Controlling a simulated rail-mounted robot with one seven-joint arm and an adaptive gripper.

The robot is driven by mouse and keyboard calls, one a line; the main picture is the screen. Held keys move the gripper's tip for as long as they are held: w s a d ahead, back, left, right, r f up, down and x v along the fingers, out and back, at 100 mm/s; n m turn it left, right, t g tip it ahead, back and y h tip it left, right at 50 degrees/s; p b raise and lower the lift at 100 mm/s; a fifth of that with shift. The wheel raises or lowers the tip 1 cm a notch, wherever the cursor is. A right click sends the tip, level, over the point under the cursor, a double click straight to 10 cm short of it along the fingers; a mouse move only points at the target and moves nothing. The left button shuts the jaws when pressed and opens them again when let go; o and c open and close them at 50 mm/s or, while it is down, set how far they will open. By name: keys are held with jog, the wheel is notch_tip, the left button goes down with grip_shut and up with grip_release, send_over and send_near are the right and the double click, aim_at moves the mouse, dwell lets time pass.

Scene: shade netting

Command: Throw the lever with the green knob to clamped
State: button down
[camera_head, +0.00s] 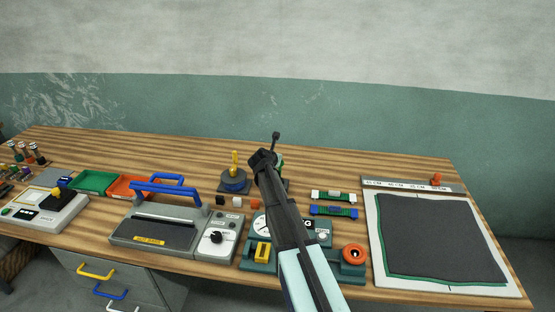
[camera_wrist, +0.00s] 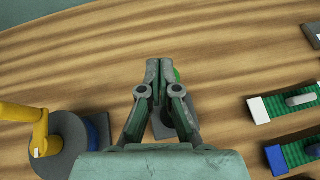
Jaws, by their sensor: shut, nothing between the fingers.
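The green knob (camera_wrist: 177,75) shows only as a sliver in the wrist view, just right of and behind my fingertips. A grey base plate (camera_wrist: 160,127) shows between and beside the fingers; the lever's shaft is hidden. In the head view a bit of green (camera_head: 281,162) shows beside my gripper (camera_head: 264,160), which covers most of this lever. My gripper (camera_wrist: 158,66) is shut and empty, its tips together beside the knob. Whether they touch it, and which way the lever leans, I cannot tell.
Green and blue clips (camera_head: 334,196) lie to the right. A dial unit (camera_head: 262,228) and a grey heat sealer (camera_head: 160,232) stand nearer.

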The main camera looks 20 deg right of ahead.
dwell(0.5)
jog(key=s+a+r+b, duration=0.1)
jog(key=a+r, duration=0.2)
jog(key=r, duration=0.9)
jog(key=shift+s+a+r, duration=0.3)
jog(key=shift+s, duration=0.1)
